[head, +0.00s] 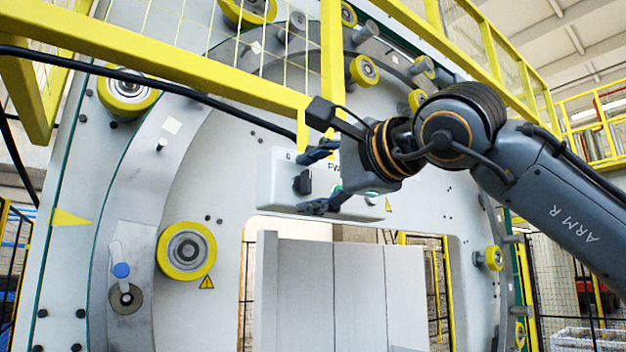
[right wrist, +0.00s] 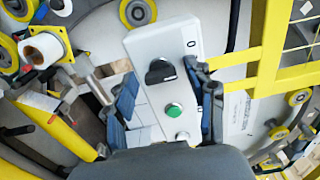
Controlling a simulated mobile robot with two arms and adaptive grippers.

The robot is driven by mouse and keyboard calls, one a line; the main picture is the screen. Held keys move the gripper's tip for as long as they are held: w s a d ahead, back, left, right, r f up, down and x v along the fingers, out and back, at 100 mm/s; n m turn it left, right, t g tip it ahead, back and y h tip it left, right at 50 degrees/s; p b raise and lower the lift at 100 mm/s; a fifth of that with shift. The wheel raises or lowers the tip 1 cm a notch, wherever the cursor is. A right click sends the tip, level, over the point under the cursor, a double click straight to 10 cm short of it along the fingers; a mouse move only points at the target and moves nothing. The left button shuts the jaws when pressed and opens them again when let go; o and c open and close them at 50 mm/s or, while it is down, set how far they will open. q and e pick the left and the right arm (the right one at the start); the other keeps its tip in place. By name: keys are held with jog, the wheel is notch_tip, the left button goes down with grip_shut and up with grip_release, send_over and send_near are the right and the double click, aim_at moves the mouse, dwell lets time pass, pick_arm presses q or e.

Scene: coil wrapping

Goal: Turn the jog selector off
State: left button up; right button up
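The jog selector (right wrist: 160,72) is a black knob on a pale grey control box (right wrist: 152,40). In the right wrist view it sits between a "0" mark and a green button (right wrist: 174,110). In the head view the selector (head: 303,182) shows dark on the left part of the box (head: 274,180). My right gripper (head: 314,180) reaches in from the right, its fingers apart, one above and one below the selector's height. In the right wrist view the fingers of the right gripper (right wrist: 160,78) stand either side of the knob, with gaps. My left gripper is not in view.
A yellow guard rail (head: 180,65) and a black cable (head: 190,92) run above the box. The large ring machine (head: 140,200) with yellow rollers (head: 186,250) stands behind it. Grey panels (head: 340,290) fill the opening below.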

jog(key=v, duration=1.2)
dwell(0.4)
